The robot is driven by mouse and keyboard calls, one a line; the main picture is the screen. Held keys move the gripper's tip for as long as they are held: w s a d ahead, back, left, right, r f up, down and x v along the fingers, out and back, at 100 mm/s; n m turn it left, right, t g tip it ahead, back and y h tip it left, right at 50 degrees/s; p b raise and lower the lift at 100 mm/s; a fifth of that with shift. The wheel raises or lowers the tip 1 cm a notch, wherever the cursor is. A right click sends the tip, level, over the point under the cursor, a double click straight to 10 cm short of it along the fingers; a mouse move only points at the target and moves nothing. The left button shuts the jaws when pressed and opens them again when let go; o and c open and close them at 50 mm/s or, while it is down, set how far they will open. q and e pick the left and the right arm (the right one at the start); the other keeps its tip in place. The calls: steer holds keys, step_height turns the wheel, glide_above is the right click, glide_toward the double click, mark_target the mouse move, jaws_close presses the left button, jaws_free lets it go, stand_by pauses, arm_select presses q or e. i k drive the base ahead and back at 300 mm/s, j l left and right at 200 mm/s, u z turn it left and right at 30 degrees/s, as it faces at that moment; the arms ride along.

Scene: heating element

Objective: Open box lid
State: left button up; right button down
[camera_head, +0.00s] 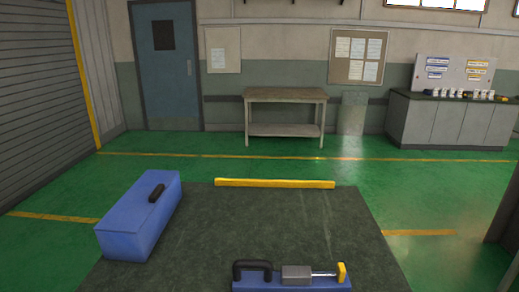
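A blue box (132,234) stands at the left side of the dark table (240,232). Its flat blue lid (145,205) lies closed on top and carries a short black handle (157,193). The inside of the box is hidden. Neither of my grippers shows in the head view.
At the table's near edge is a blue base (290,286), cut off by the frame, with a black handle (252,266), a grey block (297,275) and a yellow end piece (341,272). A yellow bar (275,183) lines the far edge. The table's middle is clear.

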mark_target(132, 209)
steer(key=i+j, duration=0.1)
steer(key=j, duration=1.05)
steer(key=i+j, duration=0.15)
steer(key=j, duration=0.95)
steer(key=i, duration=0.05)
